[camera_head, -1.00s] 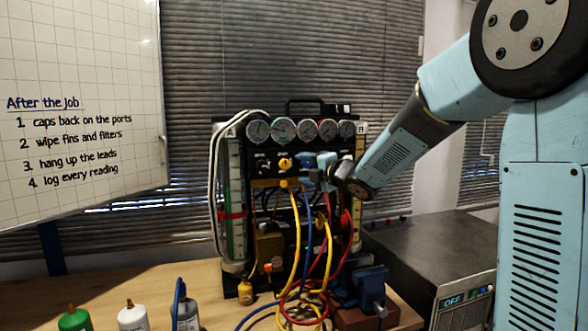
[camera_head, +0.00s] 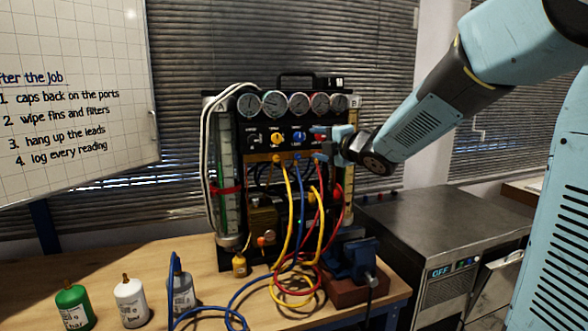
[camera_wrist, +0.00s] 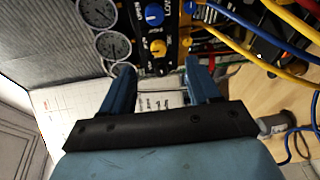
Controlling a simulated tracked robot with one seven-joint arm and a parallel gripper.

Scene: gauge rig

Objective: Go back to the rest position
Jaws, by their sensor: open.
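My gripper (camera_head: 322,144) is in front of the right side of the gauge rig (camera_head: 262,135), just below the row of round gauges. In the wrist view, the two blue fingers of my gripper (camera_wrist: 160,88) stand apart with nothing between them. The fingers appear apart from the knobs.
Yellow, red and blue hoses (camera_head: 291,215) hang from the rig onto the wooden bench (camera_head: 110,265). A green bottle (camera_head: 73,307), a white bottle (camera_head: 130,303) and a grey bottle (camera_head: 182,292) stand at left. A blue vise (camera_head: 350,262) and a metal unit (camera_head: 425,235) are at right.

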